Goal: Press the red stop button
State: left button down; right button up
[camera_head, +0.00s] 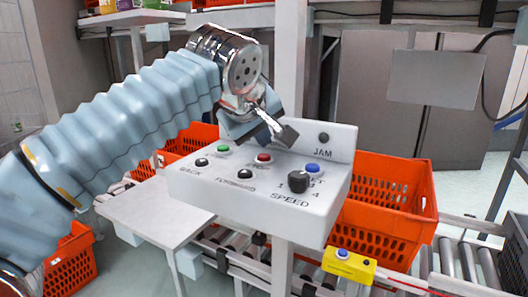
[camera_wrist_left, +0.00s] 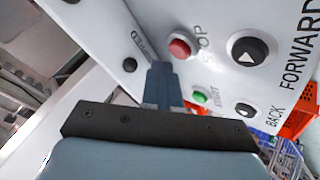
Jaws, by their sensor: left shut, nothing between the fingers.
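The red stop button (camera_head: 264,158) sits on the top face of a white control panel (camera_head: 240,185), between a green button (camera_head: 223,149) and a blue button (camera_head: 312,168). In the left wrist view the red button (camera_wrist_left: 180,48) is beside the word STOP, with the green button (camera_wrist_left: 199,98) nearby. My left gripper (camera_head: 288,134) is shut and empty, above the panel, up and right of the red button in the head view. In the wrist view its fingertips (camera_wrist_left: 160,68) appear just left of the red button; I cannot tell the exact gap. My right gripper is not in view.
The panel also has a black speed knob (camera_head: 298,181), black BACK and FORWARD buttons, and a raised back plate marked JAM. An orange tote (camera_head: 385,205) stands right of it. A yellow box (camera_head: 348,266) with a blue button is below, by the roller conveyor (camera_head: 460,262).

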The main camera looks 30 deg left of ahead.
aim_at(262, 158)
pick_arm(q)
notch_tip(262, 158, up, 3)
jog(key=shift+f+p, duration=0.2)
jog(key=shift+p, duration=0.85)
jog(key=shift+r, duration=1.2)
